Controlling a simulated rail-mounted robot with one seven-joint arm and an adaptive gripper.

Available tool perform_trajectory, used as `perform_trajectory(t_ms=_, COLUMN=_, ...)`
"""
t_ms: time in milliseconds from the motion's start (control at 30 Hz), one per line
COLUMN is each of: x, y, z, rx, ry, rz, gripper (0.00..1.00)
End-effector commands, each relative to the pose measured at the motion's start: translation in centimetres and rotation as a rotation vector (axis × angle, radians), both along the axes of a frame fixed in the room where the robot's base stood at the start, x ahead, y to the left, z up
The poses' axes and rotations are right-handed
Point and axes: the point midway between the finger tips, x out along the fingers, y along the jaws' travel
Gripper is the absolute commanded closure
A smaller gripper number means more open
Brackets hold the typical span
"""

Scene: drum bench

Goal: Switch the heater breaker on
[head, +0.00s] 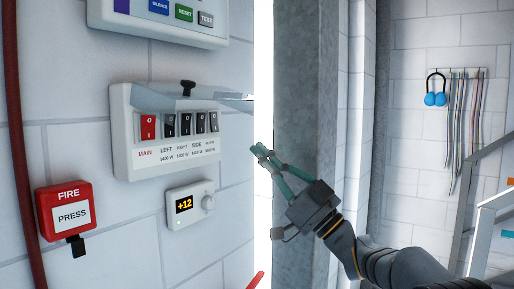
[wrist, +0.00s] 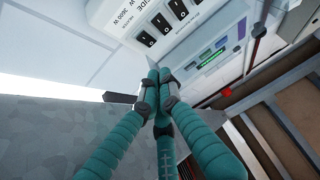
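A white breaker panel (head: 120,150) is on the wall at the left in the head view. It has a red switch (head: 148,127) marked MAIN and several black switches (head: 185,124), with labels including LEFT, RIGHT and SIDE; the rightmost label is too small to read. A clear cover (head: 160,98) is raised above the switches. In the wrist view part of the panel (wrist: 118,12) shows upside down beyond my fingertips. My gripper (head: 258,150) is right of the panel, apart from it. Its teal fingertips (wrist: 158,76) are together with nothing between them.
A dial box (head: 190,204) reading +12 is below the panel. A red FIRE press box (head: 66,208) is at lower left. Another panel with buttons (head: 185,13) is above. A grey metal post (head: 305,90) stands behind my gripper. Cables (head: 458,115) hang at the far right.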

Motion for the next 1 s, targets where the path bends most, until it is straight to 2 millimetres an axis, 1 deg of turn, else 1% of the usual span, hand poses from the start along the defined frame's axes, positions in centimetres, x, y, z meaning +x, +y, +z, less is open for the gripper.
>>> perform_trajectory(t_ms=33, x=0.5, y=0.7, z=1.3, rx=0.001, ry=0.001, rz=0.002, gripper=1.00)
perform_trajectory(t_ms=200, x=2.3, y=2.9, z=3.7, rx=0.001, ry=0.001, rz=0.001, gripper=1.00)
perform_trajectory(t_ms=367, x=3.8, y=4.9, z=5.6, rx=0.001, ry=0.001, rz=0.001, gripper=1.00)
perform_trajectory(t_ms=433, x=4.6, y=5.8, z=5.1, rx=-0.001, ry=0.004, rz=0.002, gripper=1.00)
perform_trajectory(t_ms=600, x=5.7, y=7.2, z=4.6, rx=-0.001, ry=0.002, rz=0.000, gripper=1.00)
perform_trajectory(t_ms=767, x=6.1, y=7.8, z=4.3, rx=0.000, ry=0.002, rz=-0.002, gripper=1.00)
perform_trajectory(t_ms=1000, x=6.1, y=7.8, z=4.2, rx=0.000, ry=0.000, rz=-0.001, gripper=1.00)
